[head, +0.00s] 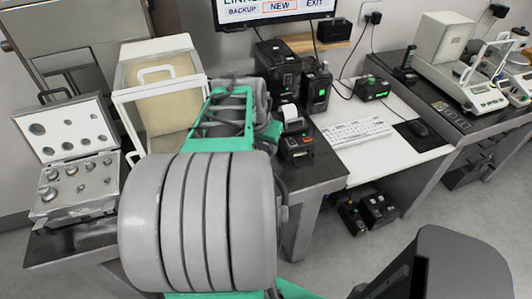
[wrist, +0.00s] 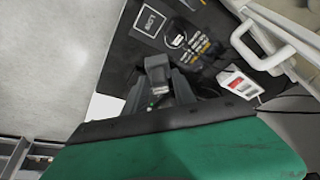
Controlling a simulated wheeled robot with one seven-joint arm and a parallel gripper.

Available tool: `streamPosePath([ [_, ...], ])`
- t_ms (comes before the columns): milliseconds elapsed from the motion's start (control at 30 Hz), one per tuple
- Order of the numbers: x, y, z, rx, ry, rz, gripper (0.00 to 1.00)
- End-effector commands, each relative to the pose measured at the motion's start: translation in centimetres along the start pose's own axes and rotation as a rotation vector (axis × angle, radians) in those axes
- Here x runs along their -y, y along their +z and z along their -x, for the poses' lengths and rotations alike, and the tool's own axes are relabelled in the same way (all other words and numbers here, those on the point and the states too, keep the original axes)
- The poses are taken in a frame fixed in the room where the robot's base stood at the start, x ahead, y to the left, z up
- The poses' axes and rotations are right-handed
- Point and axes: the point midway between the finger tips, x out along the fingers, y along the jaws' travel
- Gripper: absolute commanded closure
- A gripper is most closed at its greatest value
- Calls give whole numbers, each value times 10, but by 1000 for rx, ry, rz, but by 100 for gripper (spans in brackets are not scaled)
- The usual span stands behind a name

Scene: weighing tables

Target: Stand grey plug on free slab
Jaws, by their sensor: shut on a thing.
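In the wrist view my gripper (wrist: 158,88) is shut on a small grey block-like piece, the grey plug (wrist: 157,69), between its dark fingers. The plug is over a dark slab top (wrist: 120,58); I cannot tell whether it touches it. In the head view my green and grey arm hides the gripper and the plug. A dark slab (head: 320,176) shows right of my arm, with a small printer-like device on it. I cannot tell which slab is the free one.
The wrist view shows a labelled card (wrist: 149,22), a device with a red display (wrist: 240,84) and a white handle (wrist: 264,42). In the head view, an open weight case (head: 75,130) and a glass-fronted cabinet (head: 122,92) stand left, a keyboard (head: 357,132) and balance (head: 488,97) right.

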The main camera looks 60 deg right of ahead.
Motion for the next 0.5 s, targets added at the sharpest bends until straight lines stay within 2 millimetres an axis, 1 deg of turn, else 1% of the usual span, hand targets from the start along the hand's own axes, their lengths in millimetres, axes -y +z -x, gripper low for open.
streamPosePath([
  [33,4,-10,-11,5,4,0,100],
  [133,13,-30,-34,6,3,1,100],
  [200,17,-33,-56,7,3,2,100],
  [300,22,-41,-79,3,1,1,100],
  [500,28,-47,-103,2,0,1,100],
])
